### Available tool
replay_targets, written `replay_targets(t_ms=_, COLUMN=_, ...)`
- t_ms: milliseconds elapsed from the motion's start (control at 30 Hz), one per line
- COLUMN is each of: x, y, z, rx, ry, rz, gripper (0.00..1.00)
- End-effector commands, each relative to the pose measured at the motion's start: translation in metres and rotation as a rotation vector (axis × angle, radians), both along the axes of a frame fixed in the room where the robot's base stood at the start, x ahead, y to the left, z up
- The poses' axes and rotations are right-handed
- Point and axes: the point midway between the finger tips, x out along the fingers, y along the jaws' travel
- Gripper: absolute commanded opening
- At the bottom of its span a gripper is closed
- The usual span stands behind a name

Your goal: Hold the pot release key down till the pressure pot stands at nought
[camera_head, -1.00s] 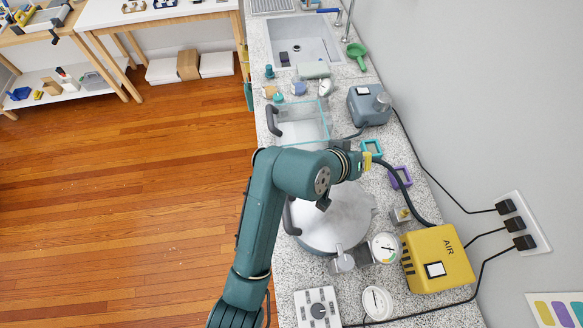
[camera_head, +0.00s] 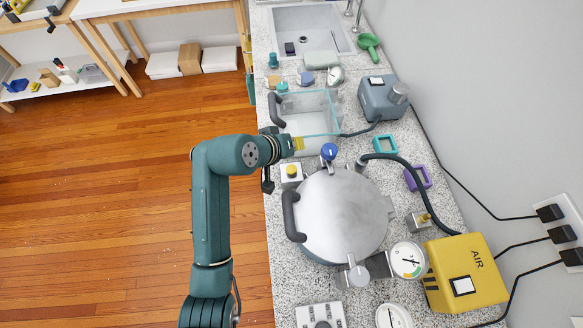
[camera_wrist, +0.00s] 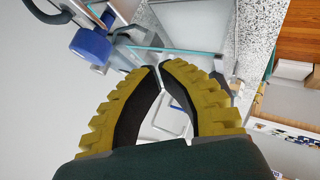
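The pressure pot (camera_head: 345,215) stands on the speckled counter, lid on, with a dark handle at its left. Its round gauge (camera_head: 408,260) is at the lower right; I cannot read its value. A blue-topped valve (camera_head: 329,152) is at its far side and also shows in the wrist view (camera_wrist: 92,45). A small pale box with a yellow button (camera_head: 291,172) stands left of the valve; no label is legible. My gripper (camera_head: 299,145) is beyond that button and left of the valve, apart from both. In the wrist view its yellow fingers (camera_wrist: 160,66) meet at the tips, holding nothing.
A clear-walled box (camera_head: 308,118) stands just beyond my gripper. A grey-blue unit (camera_head: 382,97), teal frame (camera_head: 385,145) and purple frame (camera_head: 418,178) are to the right. A black hose (camera_head: 400,162) runs toward the yellow AIR unit (camera_head: 465,273). A knobbed panel (camera_head: 320,315) is at the front.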

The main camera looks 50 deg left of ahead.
Motion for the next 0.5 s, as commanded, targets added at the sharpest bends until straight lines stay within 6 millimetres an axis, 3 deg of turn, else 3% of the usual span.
replay_targets(t_ms=500, x=0.000, y=0.000, z=-0.069, rx=-0.001, ry=0.001, rz=-0.001, gripper=0.00)
